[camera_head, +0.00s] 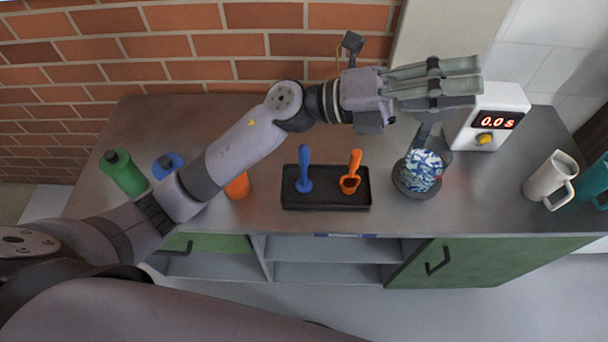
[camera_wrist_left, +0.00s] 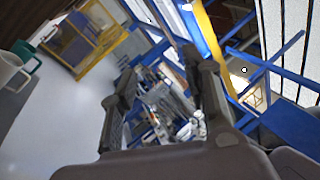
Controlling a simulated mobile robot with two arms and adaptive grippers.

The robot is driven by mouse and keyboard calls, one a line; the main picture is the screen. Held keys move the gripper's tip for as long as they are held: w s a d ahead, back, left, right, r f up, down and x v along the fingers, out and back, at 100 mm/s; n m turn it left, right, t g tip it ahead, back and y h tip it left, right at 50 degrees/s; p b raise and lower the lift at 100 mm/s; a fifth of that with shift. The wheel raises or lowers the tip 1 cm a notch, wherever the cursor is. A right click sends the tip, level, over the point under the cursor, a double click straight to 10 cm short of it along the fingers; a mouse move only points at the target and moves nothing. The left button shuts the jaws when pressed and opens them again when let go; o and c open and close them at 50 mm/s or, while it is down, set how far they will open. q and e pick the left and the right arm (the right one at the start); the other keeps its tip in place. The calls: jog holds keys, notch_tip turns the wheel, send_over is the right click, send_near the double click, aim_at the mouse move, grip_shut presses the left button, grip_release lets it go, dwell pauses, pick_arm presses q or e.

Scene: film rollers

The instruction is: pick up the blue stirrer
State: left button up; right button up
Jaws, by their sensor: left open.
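The blue stirrer (camera_head: 304,171) stands upright at the left side of a black tray (camera_head: 326,203) in the head view. An orange stirrer (camera_head: 351,173) stands to its right in the same tray. My left gripper (camera_head: 478,76) is high above the counter, to the right of the tray, pointing right. It is open and empty, well apart from the blue stirrer. In the left wrist view, its two fingers (camera_wrist_left: 165,92) are spread with only distant background between them. The stirrers do not show in that view. My right gripper is not in view.
A blue-and-white patterned vessel (camera_head: 422,170) on a dark round base stands below my left gripper. A white timer (camera_head: 490,115) reads 0.0 s. A white mug (camera_head: 549,178) is at right. A green bottle (camera_head: 124,173) and blue-topped bottle (camera_head: 167,164) are at left.

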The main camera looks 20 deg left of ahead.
pick_arm(q)
notch_tip(320, 180, down, 4)
jog(key=s+d+m+g+y, duration=0.1)
jog(key=s+m+g+y, duration=0.1)
jog(key=m+g+y, duration=0.15)
jog(key=m+t+y, duration=0.1)
jog(key=m+y, duration=0.2)
jog(key=y, duration=1.5)
send_over(304, 148)
notch_tip(304, 148, down, 10)
jog(key=f+p, duration=0.1)
jog(key=f, duration=0.2)
jog(key=f+p, duration=0.2)
jog(key=f, duration=0.2)
jog(key=f+p, duration=0.1)
jog(key=f, duration=0.3)
jog(key=shift+s+a+f, duration=0.2)
jog(key=shift+s, duration=0.15)
jog(key=f+p, duration=0.2)
jog(key=f, duration=0.1)
jog(key=f+p, duration=0.1)
jog(key=shift+w+d+f, duration=0.25)
jog(key=shift+w, duration=0.1)
jog(key=shift+f, duration=0.65)
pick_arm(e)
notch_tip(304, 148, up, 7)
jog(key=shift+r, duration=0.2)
